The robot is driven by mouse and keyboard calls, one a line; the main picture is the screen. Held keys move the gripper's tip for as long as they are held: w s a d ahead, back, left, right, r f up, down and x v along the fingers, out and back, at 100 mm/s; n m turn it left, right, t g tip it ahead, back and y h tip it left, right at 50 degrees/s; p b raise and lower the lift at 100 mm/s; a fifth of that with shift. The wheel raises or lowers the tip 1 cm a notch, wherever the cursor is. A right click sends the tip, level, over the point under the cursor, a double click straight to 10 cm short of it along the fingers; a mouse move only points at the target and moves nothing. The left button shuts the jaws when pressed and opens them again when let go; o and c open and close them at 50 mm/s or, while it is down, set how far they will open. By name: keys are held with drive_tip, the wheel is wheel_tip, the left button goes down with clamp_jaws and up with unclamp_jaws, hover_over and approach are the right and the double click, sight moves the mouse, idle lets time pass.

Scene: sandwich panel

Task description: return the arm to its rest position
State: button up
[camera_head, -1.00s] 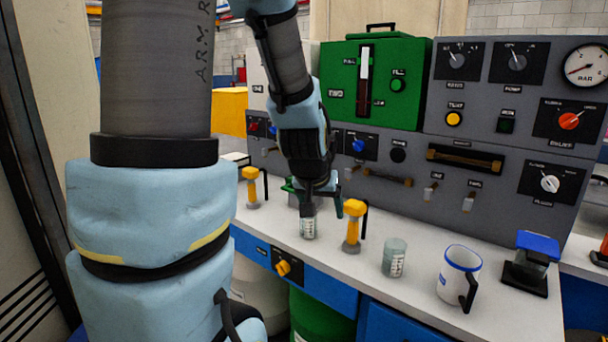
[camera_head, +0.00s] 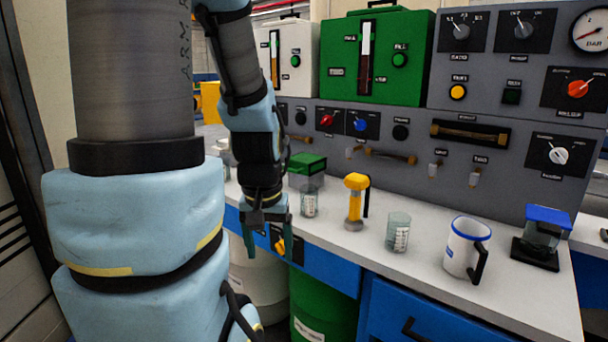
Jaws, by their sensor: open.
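My gripper (camera_head: 268,246) hangs pointing down in front of the blue front edge of the bench, at the left. Its fingers are spread and nothing shows between them. My arm comes down from the top left, with its upper links close to the camera. A clear measuring cup (camera_head: 309,201) stands upright on the bench just right of my gripper, apart from it.
The white bench top (camera_head: 415,262) holds a yellow-handled tool (camera_head: 356,200), a second clear cup (camera_head: 398,232), a white mug (camera_head: 462,248) and a blue-topped device (camera_head: 541,236). A green-lidded box (camera_head: 307,166) and the grey panel (camera_head: 470,140) stand behind. Drums (camera_head: 325,310) stand below the bench.

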wheel_tip(320, 180, up, 11)
drive_tip(key=p, duration=1.1)
drive_tip(key=shift+s+f+p, duration=0.15)
drive_tip(key=shift+s+p, duration=0.05)
drive_tip(key=shift+p, duration=0.1)
drive_tip(key=shift+c, duration=0.3)
